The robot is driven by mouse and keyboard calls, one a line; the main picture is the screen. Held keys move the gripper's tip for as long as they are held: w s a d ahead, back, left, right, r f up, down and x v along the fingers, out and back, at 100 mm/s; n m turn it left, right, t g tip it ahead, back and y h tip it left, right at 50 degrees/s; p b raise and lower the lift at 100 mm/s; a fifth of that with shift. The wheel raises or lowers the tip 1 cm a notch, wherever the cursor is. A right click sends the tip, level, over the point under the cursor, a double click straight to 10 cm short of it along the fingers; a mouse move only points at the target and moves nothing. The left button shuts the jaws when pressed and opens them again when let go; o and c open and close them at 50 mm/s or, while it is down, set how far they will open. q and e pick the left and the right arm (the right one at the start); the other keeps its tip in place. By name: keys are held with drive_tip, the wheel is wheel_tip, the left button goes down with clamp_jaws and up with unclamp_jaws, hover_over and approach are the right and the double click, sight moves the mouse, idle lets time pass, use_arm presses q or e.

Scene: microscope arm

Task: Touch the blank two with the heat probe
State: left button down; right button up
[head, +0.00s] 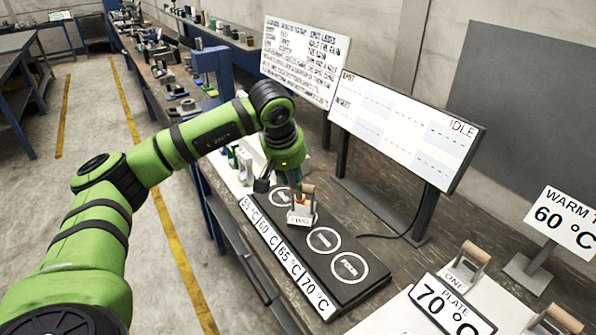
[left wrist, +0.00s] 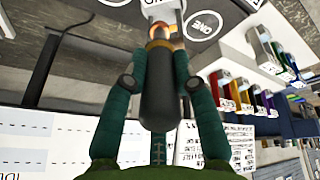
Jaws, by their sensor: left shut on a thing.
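My left gripper (head: 293,188) points down over the dark plate strip (head: 374,284), shut on the heat probe. In the left wrist view the probe is a dark grey cylinder (left wrist: 159,95) between two teal fingers (left wrist: 137,82). In the head view the hand mostly hides it. The blank two (head: 299,217), a pale block with a wooden handle, stands on the strip just under the fingertips. In the left wrist view the probe's far end overlaps the handle and a pale labelled face (left wrist: 158,8); I cannot tell whether they touch. My right gripper is not in view.
Blank one (head: 462,277) stands at the lower right behind a "PLATE 70 °C" sign (head: 451,308). A "WARM 60 °C" sign (head: 565,222) stands at the right. An "IDLE" board (head: 405,130) rises behind the strip. Two strip circles, including this one (head: 349,267), are bare.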

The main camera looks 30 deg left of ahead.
sight(293, 189)
use_arm(q)
drive_tip(key=shift+s+f+b, duration=0.2)
drive_tip(key=shift+f+b, duration=0.3)
drive_tip(key=shift+f, duration=0.3)
wheel_tip(293, 189, down, 3)
drive_tip(key=shift+w+d+r+b, duration=0.1)
drive_tip(key=shift+r+b, duration=0.05)
drive_tip(key=shift+b, duration=0.85)
drive_tip(key=shift+f+b, duration=0.35)
drive_tip(key=shift+f, duration=0.25)
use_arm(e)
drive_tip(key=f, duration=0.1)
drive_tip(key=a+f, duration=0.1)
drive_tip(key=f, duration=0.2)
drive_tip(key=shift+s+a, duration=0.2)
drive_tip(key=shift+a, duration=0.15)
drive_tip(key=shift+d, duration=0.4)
use_arm(q)
drive_tip(key=shift+f+b, duration=0.45)
drive_tip(key=shift+f, duration=0.15)
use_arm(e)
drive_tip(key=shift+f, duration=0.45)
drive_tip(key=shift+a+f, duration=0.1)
